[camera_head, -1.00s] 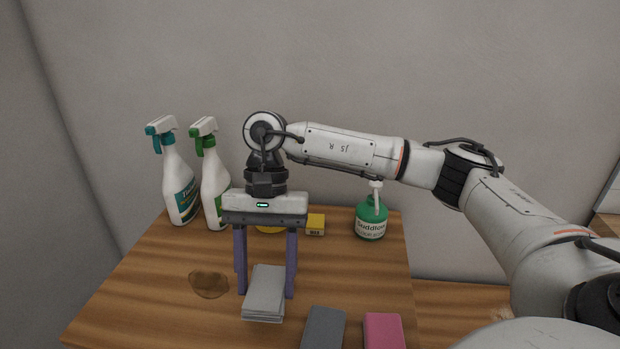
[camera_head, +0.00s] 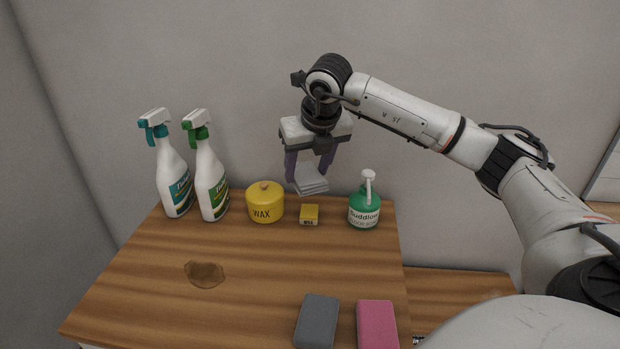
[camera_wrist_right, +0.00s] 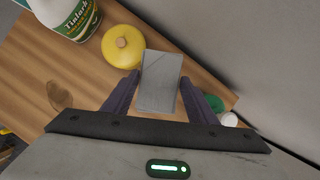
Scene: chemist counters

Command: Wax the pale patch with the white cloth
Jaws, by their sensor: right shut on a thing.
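My right gripper (camera_head: 309,170) is shut on the white cloth (camera_head: 312,183), a folded light-grey pad, and holds it in the air above the back of the wooden counter. In the right wrist view the cloth (camera_wrist_right: 160,82) sits between the two purple fingers. The patch (camera_head: 205,274) lies on the counter's left part, to the left of and in front of the gripper; it looks brownish and darker than the wood. It also shows in the right wrist view (camera_wrist_right: 60,94). A round yellow wax tin (camera_head: 265,208) and a small yellow wax box (camera_head: 309,216) stand at the back. My left gripper is out of view.
Two spray bottles, teal-topped (camera_head: 175,185) and green-topped (camera_head: 211,185), stand at the back left. A green pump bottle (camera_head: 364,210) stands back right. A grey block (camera_head: 317,322) and a pink block (camera_head: 377,325) lie at the front. The counter's middle is clear.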

